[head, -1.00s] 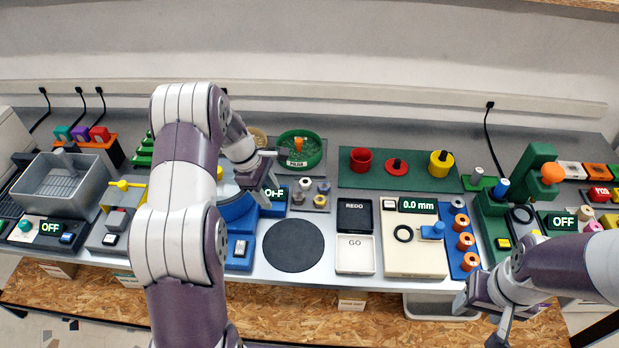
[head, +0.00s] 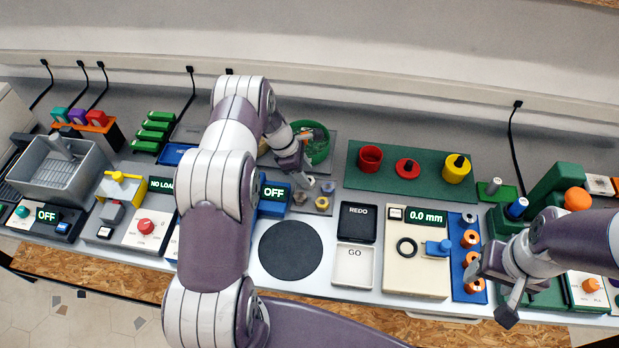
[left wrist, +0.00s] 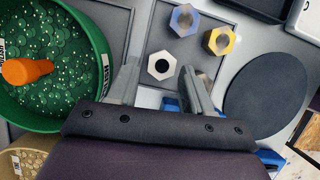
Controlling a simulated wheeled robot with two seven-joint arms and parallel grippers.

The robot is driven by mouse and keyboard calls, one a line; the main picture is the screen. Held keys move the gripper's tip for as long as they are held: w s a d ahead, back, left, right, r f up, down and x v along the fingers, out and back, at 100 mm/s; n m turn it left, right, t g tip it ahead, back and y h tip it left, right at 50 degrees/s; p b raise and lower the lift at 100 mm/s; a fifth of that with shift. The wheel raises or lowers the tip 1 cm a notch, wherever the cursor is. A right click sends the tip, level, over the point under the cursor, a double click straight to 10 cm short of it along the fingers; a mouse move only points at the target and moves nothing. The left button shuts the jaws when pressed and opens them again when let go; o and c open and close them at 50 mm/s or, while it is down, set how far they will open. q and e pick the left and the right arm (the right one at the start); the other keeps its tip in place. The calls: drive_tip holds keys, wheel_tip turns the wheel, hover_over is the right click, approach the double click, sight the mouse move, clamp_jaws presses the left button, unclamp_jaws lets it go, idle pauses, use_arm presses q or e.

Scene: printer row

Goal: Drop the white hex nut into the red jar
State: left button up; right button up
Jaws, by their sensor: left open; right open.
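The white hex nut (left wrist: 155,62), with a dark hole, lies on a grey tray in the left wrist view, just ahead of my left gripper's fingertips. My left gripper (left wrist: 160,86) is open and empty, its two fingers apart on either side of the near edge of the nut. In the head view my left gripper (head: 306,172) is over the nut tray and largely hides the white nut. The red jar (head: 369,158) stands open on the green mat, right of my left gripper. My right gripper (head: 490,288) is open and empty at the front right.
A blue-grey nut (left wrist: 185,20) and a yellow nut (left wrist: 222,40) lie beside the white one.

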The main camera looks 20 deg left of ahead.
use_arm(q)
drive_tip(key=shift+d+f, duration=0.25)
drive_tip(key=shift+f, duration=0.35)
drive_tip(key=shift+s+d+f, duration=0.1)
drive_tip(key=shift+f, duration=0.45)
drive_tip(key=c, duration=0.8)
use_arm(e)
drive_tip(key=shift+s+r, duration=0.3)
drive_tip(key=shift+r, duration=0.35)
use_arm(q)
drive_tip(key=shift+r, duration=0.3)
drive_tip(key=r, duration=0.1)
drive_tip(key=r+b, duration=0.1)
drive_tip(key=shift+w+r+b, duration=0.2)
drive_tip(key=shift+r+b, duration=0.1)
drive_tip(key=s+d+r+b, duration=0.2)
drive_tip(key=s+d+r, duration=0.5)
drive_tip(key=d, duration=0.2)
drive_tip(key=shift+s+r+b, duration=0.25)
drive_tip(key=shift+r+b, duration=0.05)
drive_tip(key=shift+r, duration=0.1)
use_arm(e)
wheel_tip(320, 180, down, 4)
drive_tip(key=shift+f, duration=0.2)
use_arm(q)
drive_tip(key=shift+d, duration=0.1)
